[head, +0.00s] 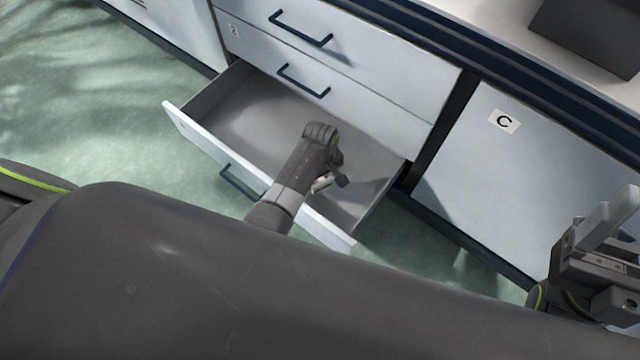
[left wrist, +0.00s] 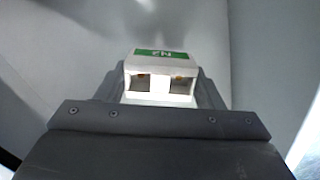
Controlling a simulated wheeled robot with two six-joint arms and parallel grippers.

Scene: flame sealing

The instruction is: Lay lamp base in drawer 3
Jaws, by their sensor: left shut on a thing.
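My left gripper (head: 330,172) is inside the outline of the open drawer (head: 240,110), seen from above. In the left wrist view it is shut on a white piece with a green label (left wrist: 162,55), which I take to be the lamp base. The piece has two dark recesses facing the camera. In the head view only a small pale part of it shows by the fingers; the rest is hidden. I cannot tell its height above the drawer floor. My right gripper (head: 605,240) is at the right edge, partly cut off, its jaws unclear.
The open drawer looks empty apart from my gripper. Its front panel (head: 178,120) has a dark handle (head: 240,184). Closed drawers (head: 340,50) are above it. A cabinet door marked C (head: 504,121) is to the right. A dark box (head: 590,35) stands on the countertop.

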